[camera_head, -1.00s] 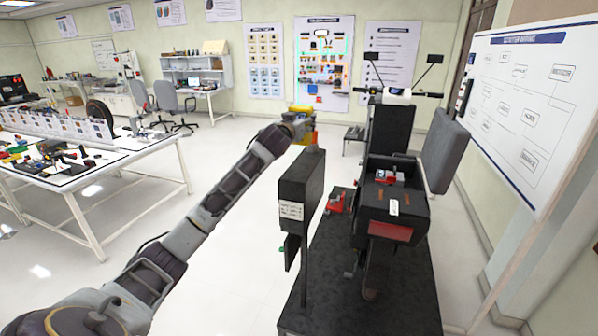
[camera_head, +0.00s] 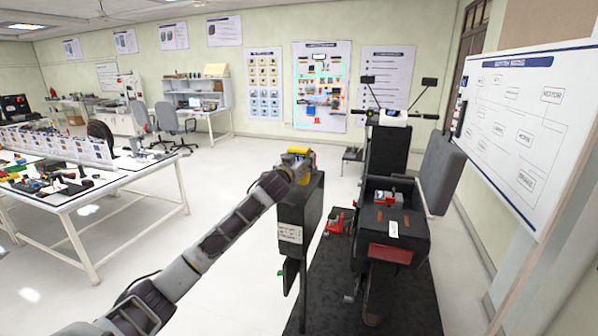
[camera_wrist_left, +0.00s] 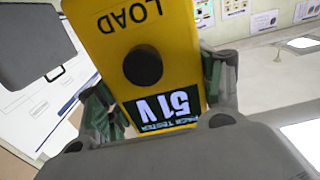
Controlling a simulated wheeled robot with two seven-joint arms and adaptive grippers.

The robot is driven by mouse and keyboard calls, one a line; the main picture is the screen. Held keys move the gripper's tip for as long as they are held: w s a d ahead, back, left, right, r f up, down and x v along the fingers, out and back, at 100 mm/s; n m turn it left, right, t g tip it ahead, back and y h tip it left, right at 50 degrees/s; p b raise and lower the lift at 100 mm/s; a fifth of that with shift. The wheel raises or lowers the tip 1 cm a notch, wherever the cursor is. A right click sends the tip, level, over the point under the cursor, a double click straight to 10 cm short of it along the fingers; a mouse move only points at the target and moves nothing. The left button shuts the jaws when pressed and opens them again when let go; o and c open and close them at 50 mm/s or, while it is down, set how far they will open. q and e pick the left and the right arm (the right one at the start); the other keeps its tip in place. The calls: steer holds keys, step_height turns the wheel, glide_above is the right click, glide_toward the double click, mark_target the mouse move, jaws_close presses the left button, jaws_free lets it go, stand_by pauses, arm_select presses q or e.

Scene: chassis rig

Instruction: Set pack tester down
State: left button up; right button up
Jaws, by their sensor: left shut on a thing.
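The pack tester (camera_wrist_left: 150,60) is a yellow box with a black knob, the word LOAD and a display reading 51V, upside down in the left wrist view. My left gripper (camera_wrist_left: 160,98) is shut on it, with a finger on each side. In the head view my left gripper (camera_head: 288,168) is at the top of a black panel box on a post (camera_head: 299,215), and a yellow part of the tester (camera_head: 299,150) shows there. The gripper and arm partly hide the tester, and I cannot tell whether it touches the box. My right gripper is not in view.
A scooter with an open black compartment (camera_head: 388,222) stands on a dark platform (camera_head: 335,290) to the right. A red device (camera_head: 340,220) sits beside it. A raised grey seat (camera_head: 436,175) and a whiteboard (camera_head: 525,120) are further right. A cluttered white table (camera_head: 100,190) stands left.

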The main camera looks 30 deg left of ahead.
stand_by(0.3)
arm_select(q)
steer(key=shift+f, duration=1.8)
steer(key=shift+f, duration=0.1)
steer(key=o, duration=1.2)
